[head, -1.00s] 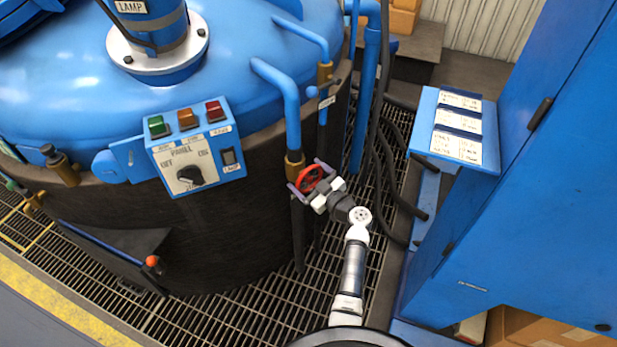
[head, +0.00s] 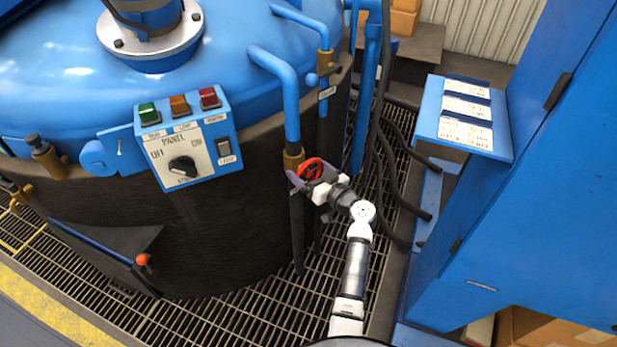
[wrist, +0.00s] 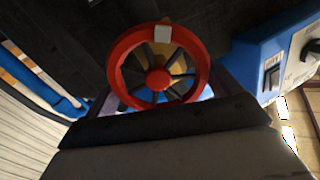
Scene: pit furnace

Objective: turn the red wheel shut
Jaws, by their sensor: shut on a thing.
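The red wheel (head: 311,169) is a small spoked handwheel on the brass fitting (head: 293,158) at the lower end of a blue pipe on the furnace's side. In the wrist view the red wheel (wrist: 158,66) faces me, with a pale square mark at the top of its rim. My gripper (head: 309,187) is at the wheel, one finger on each side, and is shut on it. In the wrist view the gripper body (wrist: 165,130) covers the lower part of the picture, and the exact finger contact is hidden.
A control panel (head: 186,140) with a dark knob and coloured buttons hangs on the furnace wall, left of the wheel. Dark hoses (head: 383,120) run down just right of the wheel. A blue cabinet (head: 530,190) closes off the right side. Grating (head: 240,310) covers the floor.

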